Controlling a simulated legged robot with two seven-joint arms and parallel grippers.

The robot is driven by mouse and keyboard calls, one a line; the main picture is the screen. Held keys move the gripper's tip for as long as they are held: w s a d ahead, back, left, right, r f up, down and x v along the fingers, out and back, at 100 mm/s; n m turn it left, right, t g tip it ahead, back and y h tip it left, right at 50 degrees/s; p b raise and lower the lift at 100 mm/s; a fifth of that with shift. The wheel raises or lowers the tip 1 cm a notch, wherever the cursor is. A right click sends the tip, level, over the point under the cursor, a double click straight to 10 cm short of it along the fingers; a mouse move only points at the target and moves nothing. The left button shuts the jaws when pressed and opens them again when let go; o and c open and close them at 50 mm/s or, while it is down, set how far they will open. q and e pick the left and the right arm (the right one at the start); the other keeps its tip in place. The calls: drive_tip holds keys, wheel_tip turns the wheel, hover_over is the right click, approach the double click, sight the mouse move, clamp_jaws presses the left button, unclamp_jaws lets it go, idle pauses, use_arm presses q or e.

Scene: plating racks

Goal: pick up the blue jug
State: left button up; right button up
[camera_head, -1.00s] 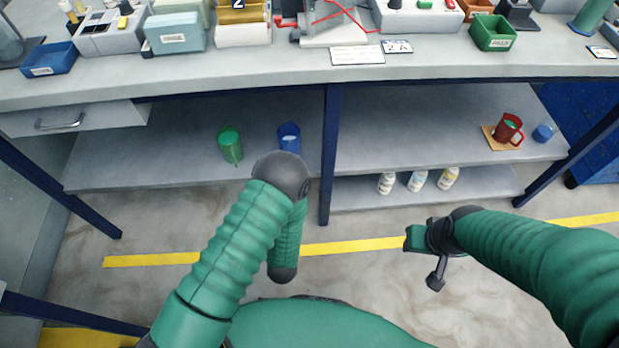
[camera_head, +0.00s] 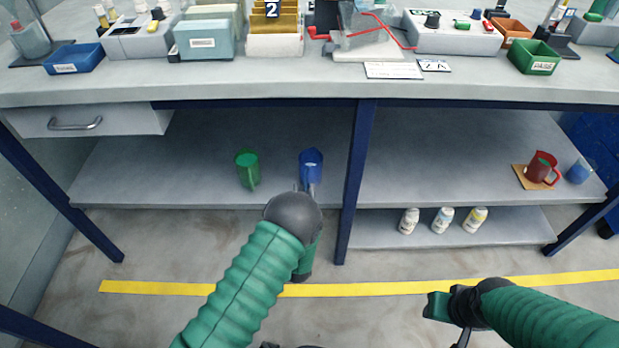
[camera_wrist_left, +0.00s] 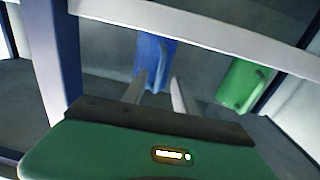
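The blue jug (camera_head: 311,160) stands upright on the left shelf below the bench, close to the dark blue post. It also shows in the left wrist view (camera_wrist_left: 156,58), just beyond the fingertips. My left gripper (camera_head: 303,188) is at the jug's near side, its two fingers apart and pointing at its lower part. In the left wrist view the open fingers (camera_wrist_left: 158,76) have nothing clearly between them; whether they touch the jug I cannot tell. My right gripper (camera_head: 440,306) is low at the right, away from the jug; its fingers do not show clearly.
A green jug (camera_head: 247,168) stands left of the blue one; it shows at right in the left wrist view (camera_wrist_left: 242,84). The dark blue post (camera_head: 356,180) is close on the right. A red mug (camera_head: 540,168) and several bottles are farther right. The worktop (camera_head: 240,88) overhangs the shelf.

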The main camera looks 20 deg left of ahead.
use_arm(q)
drive_tip(key=shift+w+a+f, duration=0.15)
drive_tip(key=shift+w+f, duration=0.05)
drive_tip(key=shift+w, duration=0.55)
drive_tip(key=shift+w+r, duration=0.2)
drive_tip(key=shift+w, duration=0.05)
clamp_jaws()
idle(0.6)
